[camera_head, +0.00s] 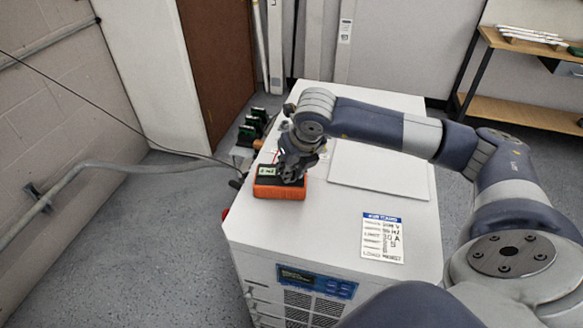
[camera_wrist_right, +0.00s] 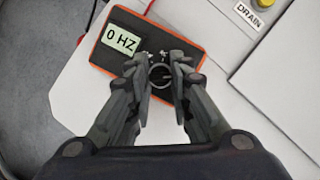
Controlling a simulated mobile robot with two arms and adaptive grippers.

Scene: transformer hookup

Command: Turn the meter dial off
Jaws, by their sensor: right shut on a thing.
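The meter (camera_head: 278,190) is an orange-edged box with a dark face, lying on the white cabinet top near its left edge. In the right wrist view the meter (camera_wrist_right: 110,68) has a lit display (camera_wrist_right: 122,37) reading "0 HZ". The round dial (camera_wrist_right: 160,75) sits on its face, with small white marks around it. My right gripper (camera_wrist_right: 160,82) reaches down over the meter, with its two fingertips on either side of the dial, shut on it. In the head view the right gripper (camera_head: 292,168) hides most of the dial. My left gripper is not in view.
A label sheet (camera_head: 382,238) and a raised white panel (camera_head: 380,170) lie on the cabinet top (camera_head: 330,225). Dark connectors (camera_head: 250,132) stand behind left. A shelf (camera_head: 525,112) is at the back right.

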